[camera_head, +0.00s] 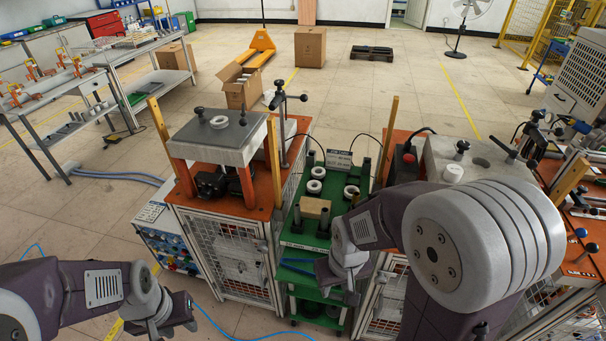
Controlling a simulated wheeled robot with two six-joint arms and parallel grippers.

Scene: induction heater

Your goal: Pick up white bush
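Several white ring-shaped bushes are in view. One white bush (317,172) and a second white bush (314,187) are on the left part of the green stand (297,239). A third white bush (351,191) is on the stand's right side. Another white ring (219,122) lies on the grey plate of the left machine. My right gripper (339,284) hangs over the front of the green stand, nearer to me than the bushes and apart from them. My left gripper (168,322) is low at the lower left, away from the bushes. The finger openings are unclear.
The left machine (219,139) with orange posts stands left of the green stand. A right machine (478,160) carries a white cap (453,173). Dark upright posts and a tan block (315,207) crowd the stand. Floor left of the left machine is mostly open.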

